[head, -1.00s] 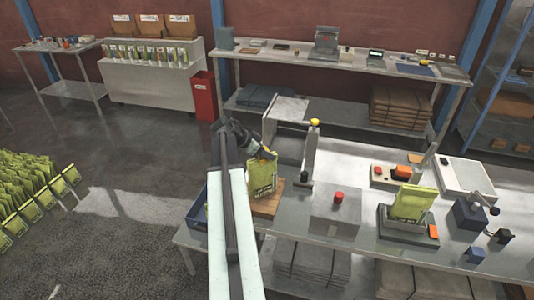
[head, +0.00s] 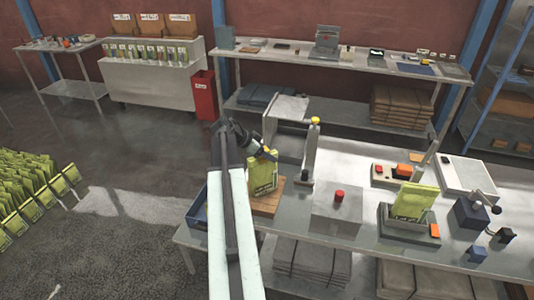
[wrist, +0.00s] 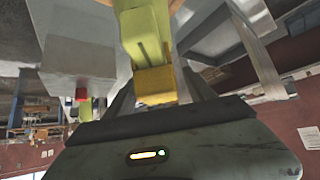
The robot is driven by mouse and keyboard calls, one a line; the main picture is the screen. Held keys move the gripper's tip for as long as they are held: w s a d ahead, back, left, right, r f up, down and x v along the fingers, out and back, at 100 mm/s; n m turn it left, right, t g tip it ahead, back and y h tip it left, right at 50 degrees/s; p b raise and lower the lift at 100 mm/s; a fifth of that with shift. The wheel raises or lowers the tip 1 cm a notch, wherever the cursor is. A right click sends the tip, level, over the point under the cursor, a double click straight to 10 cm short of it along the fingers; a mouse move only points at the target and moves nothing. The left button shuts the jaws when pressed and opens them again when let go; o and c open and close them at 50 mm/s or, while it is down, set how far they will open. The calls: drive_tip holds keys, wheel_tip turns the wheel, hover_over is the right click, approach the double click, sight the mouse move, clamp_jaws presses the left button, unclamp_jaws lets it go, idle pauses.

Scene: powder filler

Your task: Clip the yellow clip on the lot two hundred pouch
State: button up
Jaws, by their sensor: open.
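A green pouch (head: 262,176) stands upright on a wooden board (head: 267,205) at the left end of the near bench. The yellow clip (head: 268,154) is at the pouch's top edge. In the wrist view the clip (wrist: 155,85) sits across the end of the green pouch (wrist: 146,35) and appears to be on it. My gripper (head: 264,154) is at the pouch top. In the wrist view my gripper (wrist: 158,92) is open, with one dark finger on each side of the clip. The lot number on the pouch is too small to read.
A press-like device (head: 311,150) with a yellow knob and a grey box (head: 336,212) with a red button stand right of the pouch. Another green pouch (head: 414,201) stands in a dark holder further right. A blue bin (head: 197,211) is at the bench's left end.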

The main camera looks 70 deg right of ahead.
drive_tip(key=p+v, duration=0.5)
drive_tip(key=v, duration=0.2)
drive_tip(key=shift+a+r+p, duration=0.1)
drive_tip(key=shift+r+p, duration=0.25)
drive_tip(key=shift+r, duration=0.05)
drive_tip(key=shift+w+a, duration=0.15)
drive_tip(key=shift+w, duration=0.05)
drive_tip(key=shift+f, duration=0.1)
